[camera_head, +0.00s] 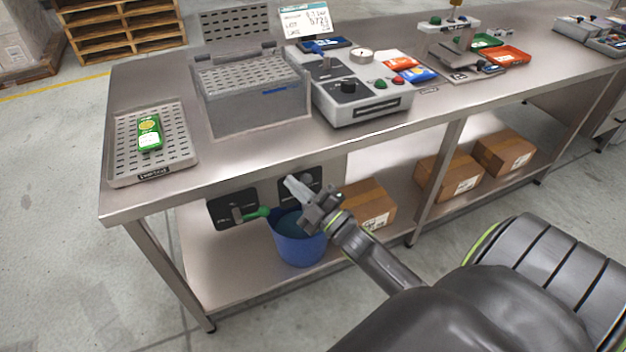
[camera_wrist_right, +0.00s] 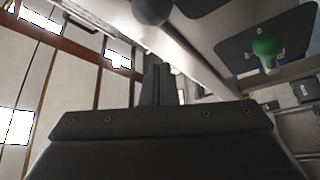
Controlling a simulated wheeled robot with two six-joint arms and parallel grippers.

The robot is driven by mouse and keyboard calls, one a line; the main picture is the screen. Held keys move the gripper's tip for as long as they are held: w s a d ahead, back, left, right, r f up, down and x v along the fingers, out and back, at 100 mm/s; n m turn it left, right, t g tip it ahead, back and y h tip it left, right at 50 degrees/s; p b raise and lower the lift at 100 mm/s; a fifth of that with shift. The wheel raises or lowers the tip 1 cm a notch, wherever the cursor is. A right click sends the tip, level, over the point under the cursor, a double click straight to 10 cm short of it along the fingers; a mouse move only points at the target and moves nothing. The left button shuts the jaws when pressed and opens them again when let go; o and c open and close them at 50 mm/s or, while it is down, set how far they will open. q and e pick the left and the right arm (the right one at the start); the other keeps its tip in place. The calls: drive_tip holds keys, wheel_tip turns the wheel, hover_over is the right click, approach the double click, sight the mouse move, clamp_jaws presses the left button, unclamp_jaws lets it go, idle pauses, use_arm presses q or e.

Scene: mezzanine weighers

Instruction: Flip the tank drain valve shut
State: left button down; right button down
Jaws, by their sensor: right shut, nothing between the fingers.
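The drain valve has a green lever handle (camera_head: 257,214) on a dark plate (camera_head: 226,209) on the bench's front panel; the lever lies roughly sideways, its green end pointing right. The green end (camera_wrist_right: 267,44) also shows at the upper right of the right wrist view. My right gripper (camera_head: 291,184) is shut and empty, just right of and above the green end in the head view, apart from it. Its closed fingers (camera_wrist_right: 158,84) show in the wrist view. The grey tank (camera_head: 258,106) with perforated top stands on the bench above. My left gripper is out of view.
A blue bucket (camera_head: 299,251) stands on the lower shelf below the valve. A second dark plate (camera_head: 288,192) is partly behind my gripper; a dark round knob (camera_wrist_right: 153,9) shows in the wrist view. Cardboard boxes (camera_head: 374,204) sit on the shelf to the right.

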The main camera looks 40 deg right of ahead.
drive_tip(key=shift+w+d+f, duration=0.1)
drive_tip(key=shift+d+f, duration=0.45)
drive_tip(key=shift+d, duration=0.25)
drive_tip(key=shift+w+d+f, duration=0.1)
drive_tip(key=shift+d+f, duration=0.45)
drive_tip(key=shift+d, duration=0.25)
